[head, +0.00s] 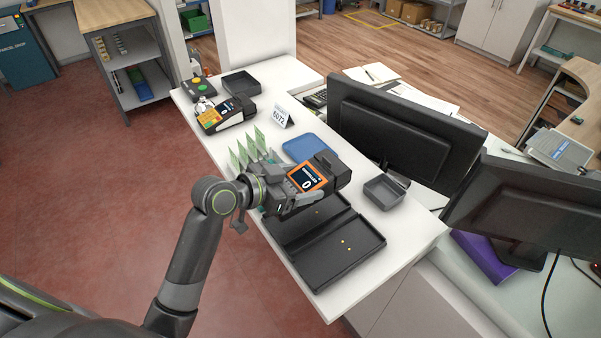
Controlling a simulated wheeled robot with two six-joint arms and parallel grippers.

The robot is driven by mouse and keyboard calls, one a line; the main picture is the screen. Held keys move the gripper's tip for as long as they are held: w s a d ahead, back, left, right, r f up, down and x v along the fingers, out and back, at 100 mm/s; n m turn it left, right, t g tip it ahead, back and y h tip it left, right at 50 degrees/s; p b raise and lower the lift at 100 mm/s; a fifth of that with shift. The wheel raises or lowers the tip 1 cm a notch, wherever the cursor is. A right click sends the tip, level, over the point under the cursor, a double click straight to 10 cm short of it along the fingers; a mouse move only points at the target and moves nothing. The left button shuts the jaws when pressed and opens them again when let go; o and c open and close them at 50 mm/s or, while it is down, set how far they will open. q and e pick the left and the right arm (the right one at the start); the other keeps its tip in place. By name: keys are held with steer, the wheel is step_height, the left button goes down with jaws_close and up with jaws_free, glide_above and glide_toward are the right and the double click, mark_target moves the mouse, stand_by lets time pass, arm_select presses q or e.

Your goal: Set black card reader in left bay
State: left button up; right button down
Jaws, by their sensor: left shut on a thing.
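My left gripper (290,196) is shut on the black card reader (336,172), which has an orange-framed dark screen facing up. The reader is held above the counter, over the far edge of a black two-bay tray (340,276). The nearer bay, on the right in the picture, is empty and shows two small gold dots. My right gripper is out of view.
Green cards (246,150) stand close beside my gripper. A blue tray (304,147) lies behind the reader, and a small grey bin (384,192) stands to its right.

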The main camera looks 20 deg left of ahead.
arm_select(q)
steer(key=shift+w, duration=0.15)
steer(key=shift+f, duration=0.15)
steer(key=shift+d+f+b, duration=0.25)
steer(key=shift+f+b, duration=0.6)
steer(key=shift+b, duration=0.15)
steer(key=shift+a+f+b, duration=0.1)
steer(key=shift+f+b, duration=0.7)
steer(key=shift+f, duration=0.05)
steer(key=shift+f+b, duration=0.85)
steer(key=shift+f, duration=0.15)
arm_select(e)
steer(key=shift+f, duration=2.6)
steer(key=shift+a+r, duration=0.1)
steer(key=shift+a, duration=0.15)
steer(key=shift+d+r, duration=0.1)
arm_select(q)
steer(key=shift+f, duration=0.15)
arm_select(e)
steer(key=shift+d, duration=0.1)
arm_select(q)
steer(key=shift+f+b, duration=0.6)
steer(key=shift+f, duration=0.3)
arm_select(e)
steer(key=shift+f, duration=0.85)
